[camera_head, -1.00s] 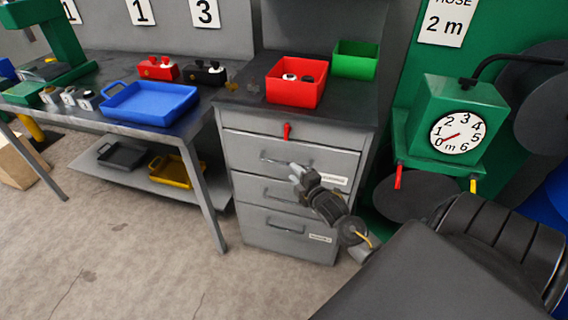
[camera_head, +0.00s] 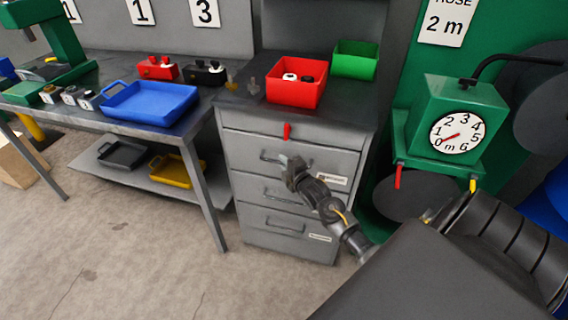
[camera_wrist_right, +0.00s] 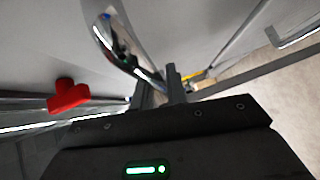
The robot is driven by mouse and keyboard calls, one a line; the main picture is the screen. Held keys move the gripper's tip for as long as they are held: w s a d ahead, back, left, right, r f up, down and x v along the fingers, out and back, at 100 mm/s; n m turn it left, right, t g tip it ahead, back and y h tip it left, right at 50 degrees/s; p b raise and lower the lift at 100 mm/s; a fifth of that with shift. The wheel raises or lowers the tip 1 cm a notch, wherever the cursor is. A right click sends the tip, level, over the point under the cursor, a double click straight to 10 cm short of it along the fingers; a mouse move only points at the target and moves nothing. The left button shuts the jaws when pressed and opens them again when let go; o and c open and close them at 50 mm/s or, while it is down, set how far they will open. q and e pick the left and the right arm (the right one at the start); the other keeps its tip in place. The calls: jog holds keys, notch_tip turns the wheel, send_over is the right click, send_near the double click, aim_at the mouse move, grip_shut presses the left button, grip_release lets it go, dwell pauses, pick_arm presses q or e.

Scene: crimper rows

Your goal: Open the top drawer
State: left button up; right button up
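The grey drawer cabinet (camera_head: 240,175) stands in the middle of the head view. Its top drawer (camera_head: 335,160) is closed flush and has a bar handle (camera_head: 268,157). A red latch (camera_head: 287,131) sits just above this drawer; a red latch also shows in the wrist view (camera_wrist_right: 68,96). My right gripper (camera_head: 291,162) is at the top drawer's handle. In the wrist view its fingers (camera_wrist_right: 160,92) are apart, with the shiny curved handle (camera_wrist_right: 125,50) reaching to the gap between them. Contact is not clear. My left gripper is out of view.
Below are two more closed drawers, with handles (camera_head: 285,196) and (camera_head: 285,226). A red bin (camera_head: 296,93) and a green bin (camera_head: 355,60) stand on top. A workbench with a blue tray (camera_head: 150,103) is at left, a green hose reel (camera_head: 460,115) at right.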

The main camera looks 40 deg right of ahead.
grip_shut()
pick_arm(q)
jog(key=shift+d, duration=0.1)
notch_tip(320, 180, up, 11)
jog(key=p, duration=1)
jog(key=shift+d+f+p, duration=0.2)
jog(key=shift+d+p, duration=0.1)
pick_arm(e)
jog(key=s+a, duration=0.8)
jog(key=a, duration=0.4)
jog(key=s+a, duration=0.8)
jog(key=a, duration=0.3)
jog(key=shift+s+a, duration=0.25)
jog(key=shift+a, duration=0.1)
jog(key=shift+o, duration=2.4)
grip_release()
